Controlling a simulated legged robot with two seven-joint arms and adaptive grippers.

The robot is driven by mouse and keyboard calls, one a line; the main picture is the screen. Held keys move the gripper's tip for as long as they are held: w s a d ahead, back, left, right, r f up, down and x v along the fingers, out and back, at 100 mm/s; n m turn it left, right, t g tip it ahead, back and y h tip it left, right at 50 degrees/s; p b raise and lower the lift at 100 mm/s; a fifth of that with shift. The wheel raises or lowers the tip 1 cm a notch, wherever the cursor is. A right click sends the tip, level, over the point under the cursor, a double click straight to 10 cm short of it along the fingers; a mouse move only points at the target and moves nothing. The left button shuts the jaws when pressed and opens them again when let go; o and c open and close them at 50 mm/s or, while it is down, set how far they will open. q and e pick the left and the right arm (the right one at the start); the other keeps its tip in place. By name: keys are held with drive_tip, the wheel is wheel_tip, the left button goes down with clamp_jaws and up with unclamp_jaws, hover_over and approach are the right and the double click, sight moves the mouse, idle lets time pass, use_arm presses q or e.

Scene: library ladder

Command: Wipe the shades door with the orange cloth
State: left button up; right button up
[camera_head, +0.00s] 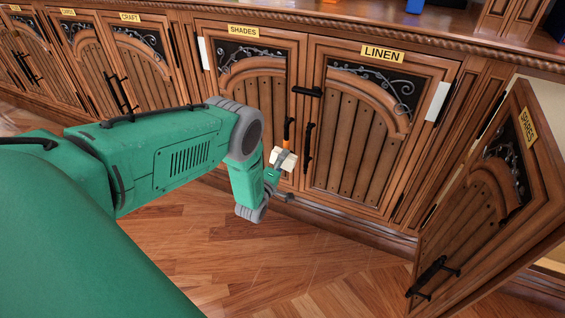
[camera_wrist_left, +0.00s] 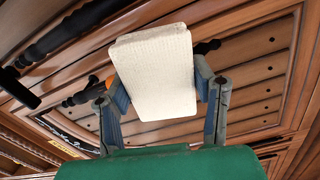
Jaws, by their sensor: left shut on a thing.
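The shades door (camera_head: 250,95) is closed in the head view, with a yellow label, dark scrollwork and an arched plank panel. My left gripper (camera_head: 279,168) is in front of its lower right part. It is shut on a cream-white block (camera_head: 284,159). In the left wrist view the block (camera_wrist_left: 155,75) sits between the two fingers (camera_wrist_left: 161,105), pale and textured. A small orange strip (camera_head: 287,130) shows just above the block, by the door's right edge; I cannot tell if it is the cloth. It shows partly hidden behind the block in the wrist view. My right gripper is not in view.
The linen door (camera_head: 365,125) is closed, right of the shades door, with a black handle (camera_head: 308,147). The spares door (camera_head: 490,190) stands open at the right, jutting into the room. Craft and other doors (camera_head: 143,65) are at the left. The wooden floor (camera_head: 290,270) is clear.

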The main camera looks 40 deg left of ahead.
sight(285, 141)
use_arm(q)
drive_tip(key=shift+r+p, duration=0.8)
drive_tip(key=shift+r, duration=0.4)
drive_tip(key=shift+w+r+p, duration=0.15)
drive_tip(key=shift+r+p, duration=1.45)
drive_tip(key=shift+r, duration=0.5)
drive_tip(key=shift+s+f+b, duration=0.15)
drive_tip(key=shift+f+b, duration=0.9)
drive_tip(key=shift+f, duration=0.1)
drive_tip(key=shift+s+f+b, duration=0.1)
drive_tip(key=shift+f+b, duration=0.9)
drive_tip(key=shift+f, duration=0.15)
wheel_tip(285, 141, down, 2)
drive_tip(key=shift+b, duration=1)
drive_tip(key=shift+w+f+b, duration=0.15)
drive_tip(key=shift+f+b, duration=0.35)
drive_tip(key=shift+f, duration=0.5)
